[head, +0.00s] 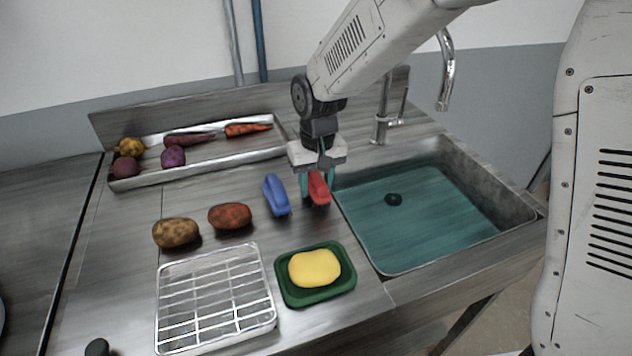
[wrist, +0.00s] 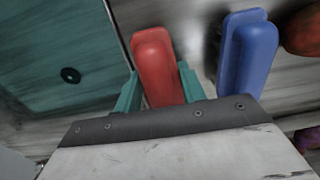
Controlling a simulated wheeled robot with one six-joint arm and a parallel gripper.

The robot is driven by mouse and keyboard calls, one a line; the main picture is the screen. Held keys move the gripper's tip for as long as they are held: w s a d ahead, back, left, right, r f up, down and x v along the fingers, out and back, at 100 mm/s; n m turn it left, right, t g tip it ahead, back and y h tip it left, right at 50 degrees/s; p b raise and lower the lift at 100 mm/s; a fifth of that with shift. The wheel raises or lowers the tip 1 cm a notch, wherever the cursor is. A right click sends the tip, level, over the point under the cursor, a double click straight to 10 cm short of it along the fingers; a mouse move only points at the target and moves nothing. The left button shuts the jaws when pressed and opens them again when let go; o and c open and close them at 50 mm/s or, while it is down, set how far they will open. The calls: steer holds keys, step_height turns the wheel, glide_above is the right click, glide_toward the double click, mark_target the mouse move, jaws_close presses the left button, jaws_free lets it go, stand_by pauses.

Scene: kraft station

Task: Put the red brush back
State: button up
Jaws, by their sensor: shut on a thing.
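The red brush (head: 319,187) is between the teal fingers of my gripper (head: 318,188), beside the left edge of the sink. In the wrist view the red brush (wrist: 158,66) sits between both fingers of my gripper (wrist: 158,90), which is shut on it. I cannot tell whether the brush touches the counter. A blue brush (head: 276,194) lies on the counter just left of it, and it also shows in the wrist view (wrist: 247,52).
The sink (head: 420,215) with teal water is on the right, below a faucet (head: 446,70). A green dish (head: 341,283) holding a yellow sponge (head: 314,268), a wire rack (head: 214,300) and two potatoes (head: 176,233) (head: 230,216) stand in front. A tray (head: 205,170) of vegetables is behind.

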mark_target(317, 174)
steer(key=shift+f, duration=0.1)
steer(key=o, duration=1)
step_height(317, 174, up, 12)
steer(key=shift+w+d+r, duration=0.1)
steer(key=shift+d+r, duration=0.05)
steer(key=s+d+r+m, duration=0.1)
steer(key=s+d+r, duration=0.45)
steer(key=d, duration=0.35)
steer(key=s+d+f+m, duration=0.1)
steer(key=s+d, duration=0.5)
steer(key=s, duration=0.4)
steer(key=s+d+m+t, duration=0.1)
steer(key=s+d, duration=0.6)
steer(key=s, duration=0.4)
steer(key=shift+s+d+f, duration=0.2)
steer(key=shift+d+f, duration=0.05)
steer(key=shift+f, duration=0.15)
